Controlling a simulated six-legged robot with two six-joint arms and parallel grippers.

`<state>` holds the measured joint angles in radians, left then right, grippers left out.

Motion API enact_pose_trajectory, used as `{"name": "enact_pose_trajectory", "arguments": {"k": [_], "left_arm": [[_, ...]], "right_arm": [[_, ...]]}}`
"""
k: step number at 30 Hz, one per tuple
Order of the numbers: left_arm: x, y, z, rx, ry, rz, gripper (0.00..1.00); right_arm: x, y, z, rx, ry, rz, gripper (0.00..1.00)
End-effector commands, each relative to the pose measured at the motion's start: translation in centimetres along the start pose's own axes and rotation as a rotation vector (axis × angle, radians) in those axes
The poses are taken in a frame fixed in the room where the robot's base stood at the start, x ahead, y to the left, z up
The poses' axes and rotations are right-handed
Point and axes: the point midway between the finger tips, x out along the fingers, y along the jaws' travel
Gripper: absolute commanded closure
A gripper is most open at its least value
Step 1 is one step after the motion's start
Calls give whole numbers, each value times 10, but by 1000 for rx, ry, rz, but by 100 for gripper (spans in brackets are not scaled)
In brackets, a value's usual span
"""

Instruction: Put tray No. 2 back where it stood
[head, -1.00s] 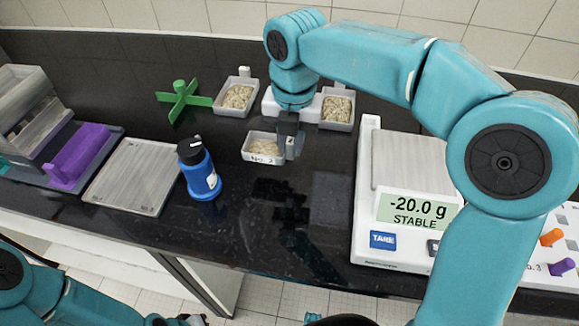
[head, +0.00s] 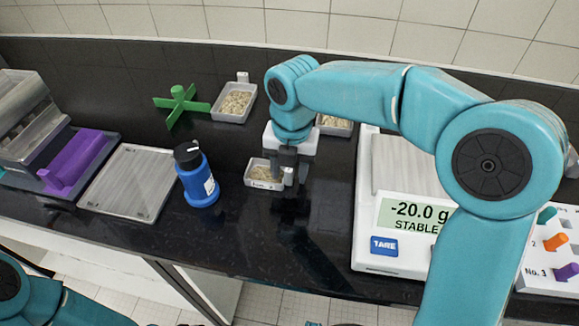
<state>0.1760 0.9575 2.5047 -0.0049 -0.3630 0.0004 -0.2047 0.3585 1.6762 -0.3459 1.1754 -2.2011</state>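Tray No. 2 (head: 262,184) is a small pale tray of beige grains in the middle of the black counter, its front label tiny and hard to read. My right gripper (head: 289,180) points down at the tray's right end. It looks shut on that end, though the fingers hide the grip itself. The tray looks level and low; I cannot tell whether it touches the counter. Two similar filled trays stand farther back: one at the back left (head: 235,116), one (head: 334,131) partly hidden behind my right arm. My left gripper is out of view.
A blue bottle (head: 197,180) stands close left of the tray. A green cross-shaped piece (head: 181,107) is behind it. The scale (head: 408,222) on the right reads -20.0 g. A grey plate (head: 127,182) lies left. The counter in front of the tray is clear.

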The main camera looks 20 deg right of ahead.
Motion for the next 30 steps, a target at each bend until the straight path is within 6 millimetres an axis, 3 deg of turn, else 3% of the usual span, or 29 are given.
{"name": "enact_pose_trajectory", "arguments": {"k": [10,22,30], "left_arm": [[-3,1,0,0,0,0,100],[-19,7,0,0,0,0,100],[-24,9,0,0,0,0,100]], "right_arm": [[-9,1,0,0,-2,3,54],[-96,1,0,0,-3,4,54],[-123,0,0,-1,0,0,54]]}}
